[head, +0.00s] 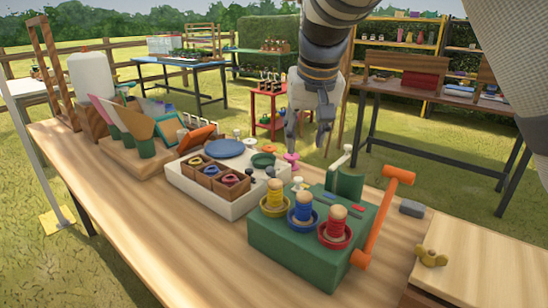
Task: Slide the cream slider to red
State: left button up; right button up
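I cannot tell for sure which part is the cream slider. A small cream knob (298,183) sits at the back left of the green box (285,250), and a cream-topped handle (341,158) stands by the green block at its back. Three wooden-topped pegs carry yellow (274,203), blue (302,213) and red (334,231) rings. My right gripper (306,146) points down beyond the boxes, fingers apart and apparently empty. My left gripper is out of view.
An orange handle (376,215) rises at the green box's right. A white box (205,190) with a wooden tray and a blue disc stands to the left. Further left is a wooden stand (135,158) with coloured paddles. The table's (130,235) front left is clear.

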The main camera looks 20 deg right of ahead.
aim_at(298, 179)
jog(key=x, duration=0.7)
jog(key=b+x, duration=0.1)
jog(key=x, duration=0.3)
jog(key=shift+s+a+f, duration=0.1)
jog(key=shift+s+f, duration=0.15)
jog(key=shift+f, duration=0.05)
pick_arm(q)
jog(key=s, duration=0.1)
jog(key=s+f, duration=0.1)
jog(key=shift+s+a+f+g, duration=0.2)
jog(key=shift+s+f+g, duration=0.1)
pick_arm(e)
grip_shut()
